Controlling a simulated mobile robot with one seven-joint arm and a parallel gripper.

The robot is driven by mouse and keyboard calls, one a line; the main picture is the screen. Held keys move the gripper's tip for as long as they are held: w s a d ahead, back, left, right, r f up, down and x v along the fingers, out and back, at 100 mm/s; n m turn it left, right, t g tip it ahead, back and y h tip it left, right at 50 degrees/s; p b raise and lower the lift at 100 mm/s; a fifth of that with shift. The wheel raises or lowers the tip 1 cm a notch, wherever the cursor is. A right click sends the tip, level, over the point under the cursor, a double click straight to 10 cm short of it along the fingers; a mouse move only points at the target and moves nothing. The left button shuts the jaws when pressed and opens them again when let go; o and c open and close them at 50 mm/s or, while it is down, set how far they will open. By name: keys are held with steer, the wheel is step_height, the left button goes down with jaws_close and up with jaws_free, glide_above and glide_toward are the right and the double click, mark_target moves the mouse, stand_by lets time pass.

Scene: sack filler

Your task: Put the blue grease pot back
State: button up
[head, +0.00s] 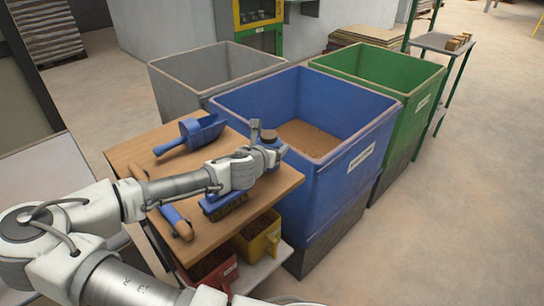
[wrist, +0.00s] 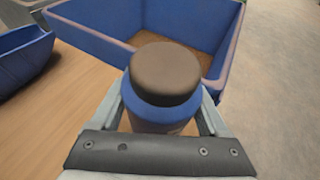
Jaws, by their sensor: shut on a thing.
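The blue grease pot (wrist: 162,110) has a brown lid and a blue body. It stands upright between the fingers of my gripper (wrist: 165,118) in the wrist view. In the head view the pot (head: 269,137) shows at the right end of the wooden table top, near the blue bin. My gripper (head: 262,148) is shut on it. The pot's base is hidden, so I cannot tell whether it touches the table top (head: 140,147).
A blue scoop (head: 192,134) and a blue brush (head: 225,206) lie on the table top. A wooden-handled tool (head: 176,221) lies at its front left. A large blue bin (head: 340,170) stands just beyond the right edge. Red (head: 212,268) and yellow (head: 258,238) containers sit on the shelf below.

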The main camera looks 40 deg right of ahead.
steer(key=shift+f+b, duration=0.35)
steer(key=shift+f, duration=1)
steer(key=shift+f, duration=0.15)
steer(key=o, duration=1.6)
